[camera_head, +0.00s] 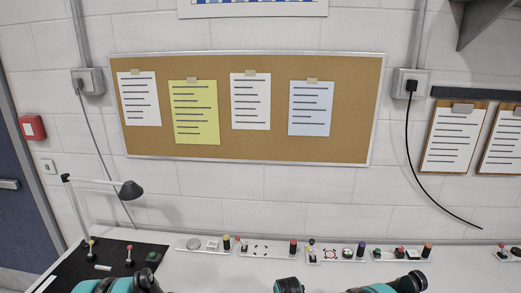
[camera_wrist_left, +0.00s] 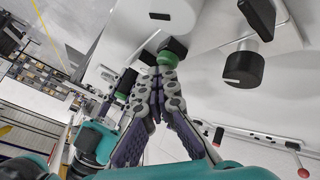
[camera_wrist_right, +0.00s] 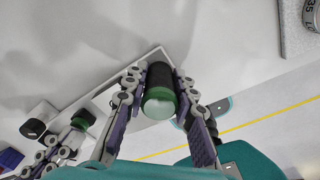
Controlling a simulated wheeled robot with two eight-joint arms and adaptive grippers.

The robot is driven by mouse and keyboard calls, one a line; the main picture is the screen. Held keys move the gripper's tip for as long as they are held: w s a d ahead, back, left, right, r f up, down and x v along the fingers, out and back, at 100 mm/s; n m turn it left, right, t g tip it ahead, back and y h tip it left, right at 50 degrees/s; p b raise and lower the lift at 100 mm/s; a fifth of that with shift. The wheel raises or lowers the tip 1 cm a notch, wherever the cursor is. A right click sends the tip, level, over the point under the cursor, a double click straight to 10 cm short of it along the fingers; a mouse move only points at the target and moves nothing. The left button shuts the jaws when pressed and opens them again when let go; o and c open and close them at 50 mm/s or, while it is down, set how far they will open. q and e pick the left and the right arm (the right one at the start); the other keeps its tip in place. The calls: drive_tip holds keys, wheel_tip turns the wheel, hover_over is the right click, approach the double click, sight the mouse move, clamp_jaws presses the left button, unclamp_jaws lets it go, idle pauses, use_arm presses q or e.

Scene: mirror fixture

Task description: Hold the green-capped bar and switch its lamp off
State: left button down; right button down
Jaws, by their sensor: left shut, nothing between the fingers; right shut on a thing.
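In the right wrist view the green-capped bar (camera_wrist_right: 160,78), a dark cylinder with a green band and a pale round end facing the camera, sits between the fingers of my right gripper (camera_wrist_right: 160,90). That gripper is shut on it. My left gripper (camera_wrist_left: 164,75) is shut and empty; its fingertips are together. They are right at a green-and-black knob (camera_wrist_left: 168,58), which also shows in the right wrist view (camera_wrist_right: 83,119); I cannot tell whether they touch it. Whether a lamp is lit is not clear.
A black round knob (camera_wrist_left: 243,68) and a black block (camera_wrist_left: 258,16) are close to the left gripper. A red-ball lever (camera_wrist_left: 303,173) is farther right. In the head view a desk lamp (camera_head: 131,190) stands at the left and several control strips (camera_head: 345,257) line the table's back.

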use_arm(q)
drive_tip(key=shift+f, duration=0.3)
drive_tip(key=shift+s, duration=0.1)
drive_tip(key=shift+r, duration=3.45)
